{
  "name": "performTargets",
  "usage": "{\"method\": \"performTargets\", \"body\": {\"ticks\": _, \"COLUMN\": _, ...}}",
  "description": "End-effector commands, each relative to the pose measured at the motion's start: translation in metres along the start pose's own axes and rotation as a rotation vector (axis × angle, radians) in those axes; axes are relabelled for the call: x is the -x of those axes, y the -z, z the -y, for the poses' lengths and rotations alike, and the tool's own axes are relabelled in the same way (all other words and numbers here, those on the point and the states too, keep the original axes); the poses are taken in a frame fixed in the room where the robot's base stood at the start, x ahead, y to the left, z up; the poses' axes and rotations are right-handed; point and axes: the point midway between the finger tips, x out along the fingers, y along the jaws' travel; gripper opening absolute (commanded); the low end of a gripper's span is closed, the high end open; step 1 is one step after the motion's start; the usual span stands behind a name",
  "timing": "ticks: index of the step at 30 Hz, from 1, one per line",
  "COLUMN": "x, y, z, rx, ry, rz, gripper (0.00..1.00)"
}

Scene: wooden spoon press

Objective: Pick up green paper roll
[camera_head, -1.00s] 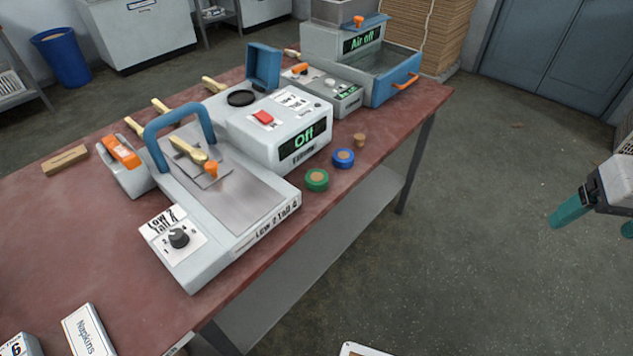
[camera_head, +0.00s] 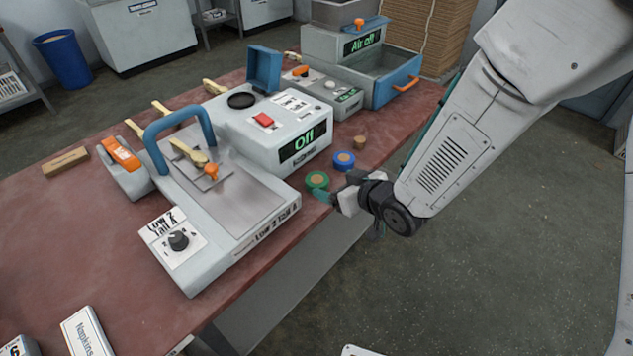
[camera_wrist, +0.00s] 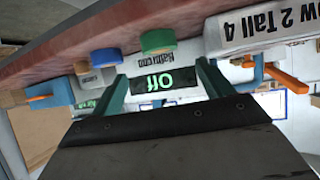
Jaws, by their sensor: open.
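The green paper roll (camera_head: 317,179) lies flat near the front edge of the red table, just right of the press. In the wrist view, which looks upside down, the green roll (camera_wrist: 158,40) shows above the space between my fingertips. My gripper (camera_head: 336,190) is open and empty at the table edge, close to the roll on its near right side. One teal fingertip appears beside the roll; I cannot tell if it touches. The wrist view shows both teal fingers of my gripper (camera_wrist: 161,78) spread apart.
A blue roll (camera_head: 344,160) and a small brown roll (camera_head: 360,142) lie close by. The press (camera_head: 220,200) stands left of the green roll, with a box reading "Off" (camera_head: 280,130) behind. A napkin box (camera_head: 86,333) lies at lower left. The floor at right is free.

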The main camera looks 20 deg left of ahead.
Motion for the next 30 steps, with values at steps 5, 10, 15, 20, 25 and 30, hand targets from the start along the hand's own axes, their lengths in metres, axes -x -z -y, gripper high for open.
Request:
{"method": "performTargets", "body": {"ticks": 5, "x": -0.02, "y": -0.001, "z": 0.003, "rx": 0.001, "ry": 0.006, "rz": -0.006, "gripper": 0.79}}
{"method": "performTargets", "body": {"ticks": 10, "x": -0.04, "y": -0.002, "z": 0.001, "rx": 0.0, "ry": 0.005, "rz": -0.005, "gripper": 0.79}}
{"method": "performTargets", "body": {"ticks": 15, "x": -0.066, "y": -0.003, "z": 0.001, "rx": 0.001, "ry": 0.005, "rz": -0.005, "gripper": 0.79}}
{"method": "performTargets", "body": {"ticks": 20, "x": -0.077, "y": -0.003, "z": 0.001, "rx": 0.0, "ry": 0.003, "rz": -0.005, "gripper": 0.79}}
{"method": "performTargets", "body": {"ticks": 25, "x": -0.077, "y": -0.002, "z": 0.0, "rx": 0.0, "ry": 0.003, "rz": -0.005, "gripper": 0.79}}
{"method": "performTargets", "body": {"ticks": 30, "x": -0.077, "y": -0.002, "z": 0.0, "rx": 0.0, "ry": 0.003, "rz": -0.005, "gripper": 0.4}}
